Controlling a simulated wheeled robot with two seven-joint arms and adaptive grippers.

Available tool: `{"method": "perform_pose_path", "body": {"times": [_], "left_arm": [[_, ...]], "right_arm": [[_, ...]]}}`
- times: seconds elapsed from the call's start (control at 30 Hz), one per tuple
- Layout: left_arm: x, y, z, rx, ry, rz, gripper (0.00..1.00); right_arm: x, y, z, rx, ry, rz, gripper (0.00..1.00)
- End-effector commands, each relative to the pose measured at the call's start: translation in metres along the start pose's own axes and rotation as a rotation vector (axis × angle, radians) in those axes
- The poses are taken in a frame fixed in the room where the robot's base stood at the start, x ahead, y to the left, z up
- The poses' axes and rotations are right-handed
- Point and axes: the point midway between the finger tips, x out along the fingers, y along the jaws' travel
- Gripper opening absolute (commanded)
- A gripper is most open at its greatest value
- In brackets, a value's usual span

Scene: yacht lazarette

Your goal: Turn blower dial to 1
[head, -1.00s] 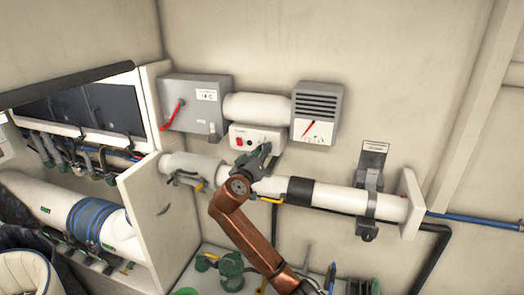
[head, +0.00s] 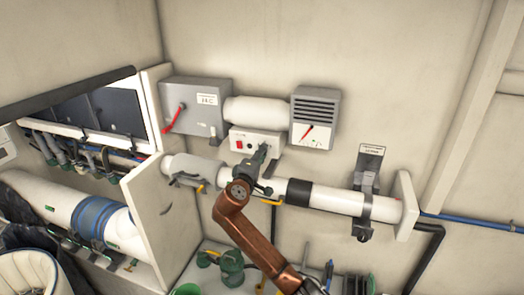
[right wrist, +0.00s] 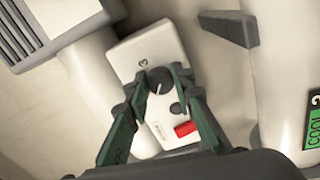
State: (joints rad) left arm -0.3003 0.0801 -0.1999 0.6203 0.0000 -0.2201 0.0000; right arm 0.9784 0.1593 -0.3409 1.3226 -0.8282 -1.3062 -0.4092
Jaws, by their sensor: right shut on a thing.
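The blower panel (head: 268,139) is a small white box on the wall, below a white cylinder. In the right wrist view its black round dial (right wrist: 159,82) has a white pointer line, and a figure 3 is legible beside it; I cannot read a 1. My right gripper (head: 263,151) is at the front of the panel. In the right wrist view my right gripper (right wrist: 160,77) has a green finger on each side of the dial and is shut on it. In the head view the gripper hides the dial. My left gripper is not in view.
A red rocker switch (right wrist: 186,128) and a small dark knob (right wrist: 176,109) sit near the dial. A grey box with a red lever (head: 173,118) is to the left, a vented grey unit (head: 315,118) to the right. A white pipe (head: 340,199) runs below.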

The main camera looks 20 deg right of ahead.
Motion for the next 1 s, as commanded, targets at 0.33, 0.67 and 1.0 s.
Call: {"method": "perform_pose_path", "body": {"times": [0.33,0.67,1.0], "left_arm": [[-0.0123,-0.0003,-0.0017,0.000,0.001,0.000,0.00],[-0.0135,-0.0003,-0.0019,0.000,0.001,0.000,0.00],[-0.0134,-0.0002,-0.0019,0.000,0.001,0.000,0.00]], "right_arm": [[-0.0003,0.0014,-0.0011,-0.142,0.003,0.001,0.00],[-0.0004,0.0005,-0.0011,-0.169,0.003,0.002,0.00],[-0.0004,0.0003,-0.0009,-0.167,0.002,0.001,0.30]]}}
